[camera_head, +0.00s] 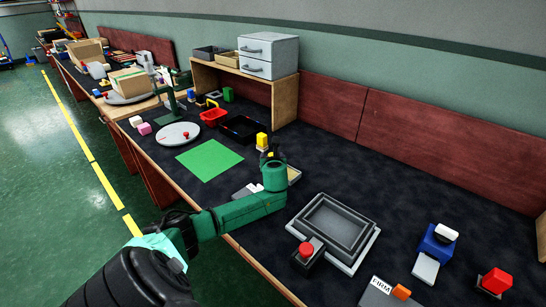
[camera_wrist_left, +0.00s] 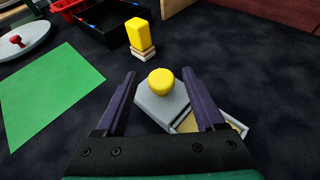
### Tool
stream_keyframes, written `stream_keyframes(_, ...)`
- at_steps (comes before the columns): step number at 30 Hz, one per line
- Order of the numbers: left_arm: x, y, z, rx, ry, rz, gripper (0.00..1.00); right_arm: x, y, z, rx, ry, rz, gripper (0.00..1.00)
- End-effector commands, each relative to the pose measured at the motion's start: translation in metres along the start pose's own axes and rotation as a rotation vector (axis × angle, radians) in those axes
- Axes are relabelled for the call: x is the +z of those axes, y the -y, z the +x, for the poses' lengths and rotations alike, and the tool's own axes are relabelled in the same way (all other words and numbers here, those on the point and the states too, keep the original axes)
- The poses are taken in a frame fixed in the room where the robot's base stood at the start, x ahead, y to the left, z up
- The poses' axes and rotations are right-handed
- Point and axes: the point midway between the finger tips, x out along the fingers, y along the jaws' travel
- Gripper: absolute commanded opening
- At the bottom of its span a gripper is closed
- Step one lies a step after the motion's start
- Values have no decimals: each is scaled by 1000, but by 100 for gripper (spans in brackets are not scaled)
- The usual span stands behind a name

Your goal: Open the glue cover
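A grey cover with a round yellow knob (camera_wrist_left: 161,81) sits on a small box with a tan interior, in the left wrist view. The grey cover (camera_wrist_left: 160,108) lies turned across the box (camera_wrist_left: 236,124), and part of the tan inside shows at its right. My left gripper (camera_wrist_left: 159,75) is open, its two dark fingers on either side of the yellow knob with gaps visible. In the head view my left gripper (camera_head: 270,158) hides most of the cover, and the box edge (camera_head: 293,174) shows beside it. My right gripper is not in view.
A yellow block (camera_wrist_left: 137,33) on a stand is just beyond the gripper. A green mat (camera_head: 209,159) lies to the left, near a black tray (camera_head: 240,129). A grey tray (camera_head: 333,226) and a red button (camera_head: 306,250) stand at the right front.

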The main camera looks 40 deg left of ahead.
Motion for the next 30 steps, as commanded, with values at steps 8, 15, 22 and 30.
stream_keyframes(8, 1, 1, -5, -3, 1, 1, 71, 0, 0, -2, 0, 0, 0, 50)
stream_keyframes(15, 2, 1, -53, -6, 0, 4, 71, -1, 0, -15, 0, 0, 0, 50)
stream_keyframes(22, 1, 0, -119, -3, -2, 2, 71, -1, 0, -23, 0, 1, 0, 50)
stream_keyframes(30, 0, -1, -146, 1, 0, 0, 71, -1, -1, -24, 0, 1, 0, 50)
